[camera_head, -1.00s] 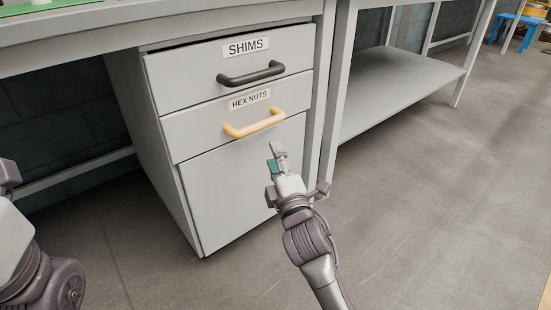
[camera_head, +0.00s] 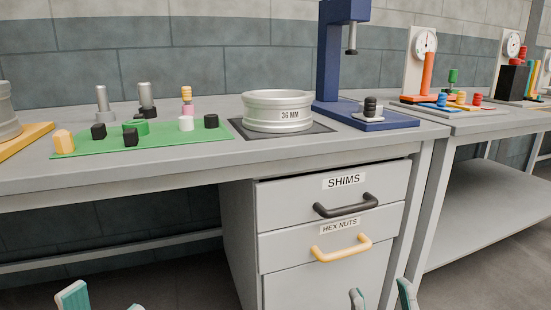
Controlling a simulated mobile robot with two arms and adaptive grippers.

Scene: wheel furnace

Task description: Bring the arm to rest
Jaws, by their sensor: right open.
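My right gripper (camera_head: 381,296) shows at the bottom edge, its two teal-and-grey fingertips apart with nothing between them. It is in front of the drawer unit (camera_head: 240,235), below and right of the yellow handle (camera_head: 341,249) of the HEX NUTS drawer and apart from it. My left gripper (camera_head: 103,302) shows only its fingertips at the lower left edge, apart and with nothing seen between them. Both arms are hidden below the picture. The SHIMS drawer (camera_head: 290,198) with its dark handle (camera_head: 346,206) and the HEX NUTS drawer (camera_head: 285,245) look shut.
The workbench (camera_head: 60,173) crosses the view above my grippers. A second bench (camera_head: 510,122) stands at right.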

